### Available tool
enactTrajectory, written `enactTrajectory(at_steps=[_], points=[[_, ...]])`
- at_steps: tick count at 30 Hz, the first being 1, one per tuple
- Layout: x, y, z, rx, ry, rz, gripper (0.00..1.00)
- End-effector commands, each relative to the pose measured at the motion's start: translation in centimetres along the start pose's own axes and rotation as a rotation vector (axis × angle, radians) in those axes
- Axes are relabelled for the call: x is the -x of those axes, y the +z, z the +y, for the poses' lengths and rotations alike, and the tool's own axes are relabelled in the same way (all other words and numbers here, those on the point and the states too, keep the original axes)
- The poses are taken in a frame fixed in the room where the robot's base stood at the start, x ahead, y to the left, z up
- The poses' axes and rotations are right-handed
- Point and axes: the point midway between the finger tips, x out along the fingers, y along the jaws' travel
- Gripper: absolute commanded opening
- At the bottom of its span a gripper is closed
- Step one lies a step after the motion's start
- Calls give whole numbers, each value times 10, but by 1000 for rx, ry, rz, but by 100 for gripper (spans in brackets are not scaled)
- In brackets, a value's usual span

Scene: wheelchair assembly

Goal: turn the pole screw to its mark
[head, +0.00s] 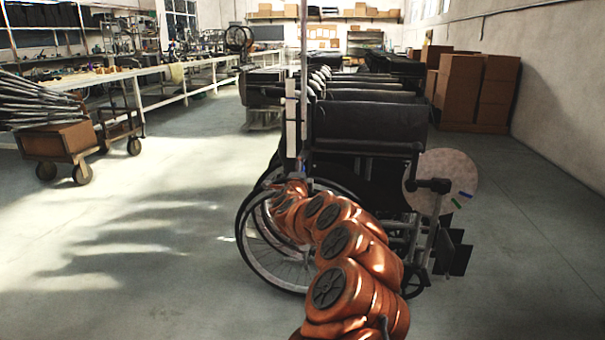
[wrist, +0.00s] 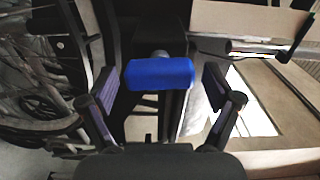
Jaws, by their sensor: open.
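In the wrist view a blue screw handle (wrist: 160,74), a short bar lying crosswise, sits between the fingers of my gripper (wrist: 160,84). The fingers are open, with a gap on each side of the handle. A dark upright part stands behind the handle. In the head view a white pole (head: 291,118) rises at the wheelchair's left side, with a small blue spot at its lower end. My orange arm reaches there and hides the gripper. A round pale disc (head: 455,172) with a blue and a green mark is at the wheelchair's right side.
The black wheelchair (head: 365,125) stands in front of a row of others. A cart (head: 58,141) with metal tubes and a long workbench (head: 165,77) are at left. Brown boxes (head: 462,88) stand at back right. The floor on both sides is clear.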

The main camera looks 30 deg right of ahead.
Motion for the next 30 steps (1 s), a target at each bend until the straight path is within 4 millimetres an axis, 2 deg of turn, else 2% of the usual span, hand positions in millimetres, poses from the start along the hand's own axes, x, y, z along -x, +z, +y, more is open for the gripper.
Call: enactTrajectory(at_steps=[8, 30], points=[[10, -1, 0, -1, 2, -1, 90], [82, 1, 0, -2, 2, -4, 90]])
